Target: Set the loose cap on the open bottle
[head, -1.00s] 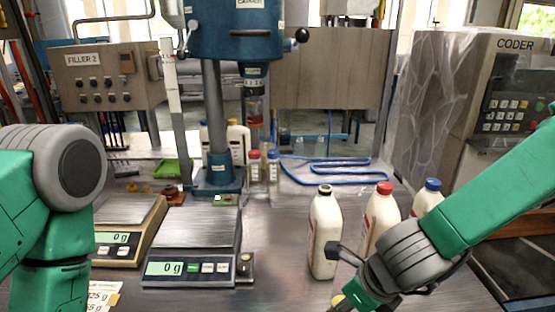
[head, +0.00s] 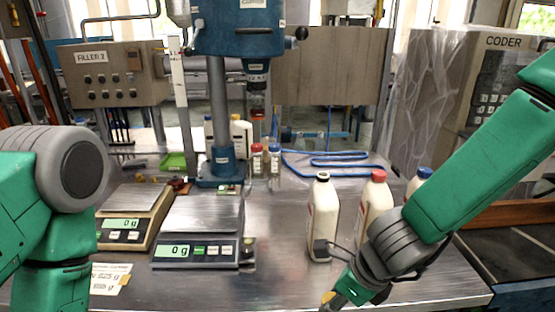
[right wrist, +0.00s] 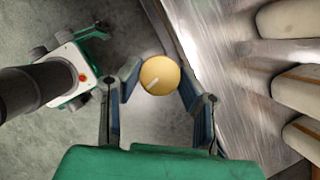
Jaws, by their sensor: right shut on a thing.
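The open bottle (head: 323,225) is white, stands upright on the steel table and shows a dark mouth at its top in the head view. My right gripper (right wrist: 160,82) is shut on the loose cap (right wrist: 160,75), a round yellow disc between its fingertips. In the right wrist view the cap is over the floor, beside the table edge. In the head view the right gripper (head: 323,275) is low in front of the open bottle, and a bit of yellow (head: 328,297) shows at its fingers. My left gripper is out of view; only its arm shows.
A red-capped bottle (head: 374,205) and a blue-capped bottle (head: 420,181) stand right of the open one.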

